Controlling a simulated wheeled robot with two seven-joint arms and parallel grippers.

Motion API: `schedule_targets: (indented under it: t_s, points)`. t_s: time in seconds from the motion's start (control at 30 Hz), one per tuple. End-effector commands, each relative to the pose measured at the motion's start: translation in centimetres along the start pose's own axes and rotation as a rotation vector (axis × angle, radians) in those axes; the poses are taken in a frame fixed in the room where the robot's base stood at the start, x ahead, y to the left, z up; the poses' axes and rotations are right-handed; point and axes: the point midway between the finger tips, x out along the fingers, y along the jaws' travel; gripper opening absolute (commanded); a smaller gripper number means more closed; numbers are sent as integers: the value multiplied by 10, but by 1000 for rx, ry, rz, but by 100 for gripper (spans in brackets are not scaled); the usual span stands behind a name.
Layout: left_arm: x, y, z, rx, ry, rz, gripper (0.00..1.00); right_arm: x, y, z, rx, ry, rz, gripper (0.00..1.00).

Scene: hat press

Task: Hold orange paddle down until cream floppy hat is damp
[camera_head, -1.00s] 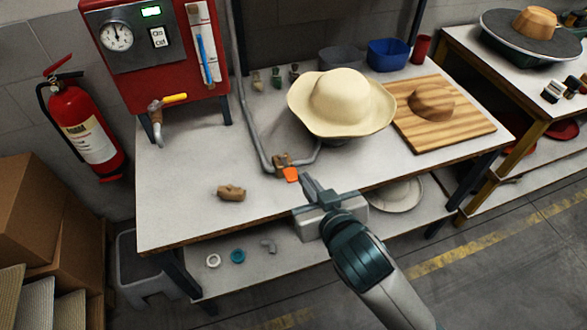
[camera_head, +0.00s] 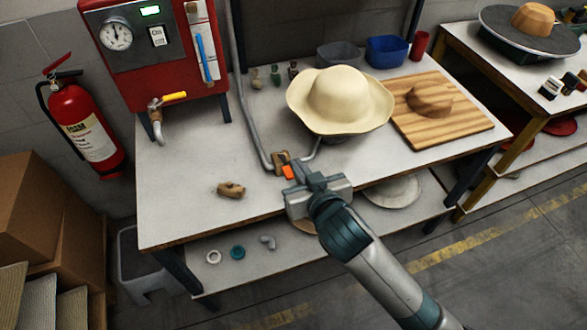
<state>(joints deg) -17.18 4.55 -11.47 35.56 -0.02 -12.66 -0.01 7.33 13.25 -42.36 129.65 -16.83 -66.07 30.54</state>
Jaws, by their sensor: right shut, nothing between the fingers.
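The cream floppy hat (camera_head: 338,97) sits brim down on a dark stand on the workbench and looks pale all over; I see no steam. The orange paddle (camera_head: 288,172) is on a small brass valve (camera_head: 281,159) in the grey pipe in front of the hat. My right gripper (camera_head: 297,167) is shut and empty, its fingertips right at the paddle and partly covering it. I cannot tell whether they touch or press it. My left gripper is not in view.
A red boiler (camera_head: 128,78) with gauge and yellow-handled tap stands at the left. A brass fitting (camera_head: 231,189) lies near the bench's front edge. A wooden board with hat block (camera_head: 443,112) is right of the hat.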

Motion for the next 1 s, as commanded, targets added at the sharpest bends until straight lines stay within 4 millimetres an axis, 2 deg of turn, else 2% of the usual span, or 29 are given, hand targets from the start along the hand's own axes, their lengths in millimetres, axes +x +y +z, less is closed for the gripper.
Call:
schedule_targets:
  t_s: [0.27,0.3,0.5,0.7,1.0]
  points:
    - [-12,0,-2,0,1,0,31,46,1,-1,-2,-1,2,0]
    - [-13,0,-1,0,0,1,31,46,1,9,-2,-5,1,0]
    - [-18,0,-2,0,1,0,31,51,1,31,-2,-2,2,0]
    - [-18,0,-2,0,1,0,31,53,0,39,0,-1,0,0]
    - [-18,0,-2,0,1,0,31,53,0,39,0,0,0,0]
